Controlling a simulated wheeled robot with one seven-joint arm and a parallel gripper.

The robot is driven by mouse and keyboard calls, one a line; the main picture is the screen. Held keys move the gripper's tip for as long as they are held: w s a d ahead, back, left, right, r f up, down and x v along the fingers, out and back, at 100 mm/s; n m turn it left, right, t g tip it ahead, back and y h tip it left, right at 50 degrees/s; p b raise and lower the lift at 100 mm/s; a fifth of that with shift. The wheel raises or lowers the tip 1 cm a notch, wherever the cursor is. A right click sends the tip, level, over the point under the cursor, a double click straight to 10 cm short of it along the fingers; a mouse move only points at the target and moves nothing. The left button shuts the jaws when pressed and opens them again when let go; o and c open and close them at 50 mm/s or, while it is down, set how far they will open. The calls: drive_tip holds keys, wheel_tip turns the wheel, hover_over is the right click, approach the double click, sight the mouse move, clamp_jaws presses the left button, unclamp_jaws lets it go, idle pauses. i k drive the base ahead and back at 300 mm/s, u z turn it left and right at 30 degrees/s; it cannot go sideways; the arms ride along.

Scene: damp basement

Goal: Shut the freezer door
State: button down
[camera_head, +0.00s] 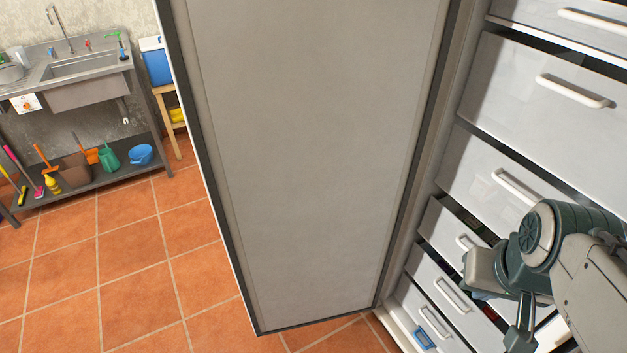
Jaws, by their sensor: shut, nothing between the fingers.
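The freezer door (310,150) stands wide open, its plain grey inner face with a dark seal around it filling the middle of the head view. Its hinge side is on the right, against the freezer body (452,95); its free edge is on the left. My gripper (519,338) is low at the right, in front of the freezer drawers and apart from the door. It is shut and holds nothing. My arm hides part of the lower drawers.
Several grey drawers (545,115) with white handles fill the freezer. A steel sink (90,70) stands at the back left, with buckets and tools on its lower shelf (110,172). A small wooden stand (163,105) holds a blue cooler (156,66). The tiled floor (130,255) left of the door is clear.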

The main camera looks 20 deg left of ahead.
sight(308, 123)
drive_tip(key=u, duration=2.6)
drive_tip(key=i, duration=3.5)
drive_tip(key=z, duration=4.55)
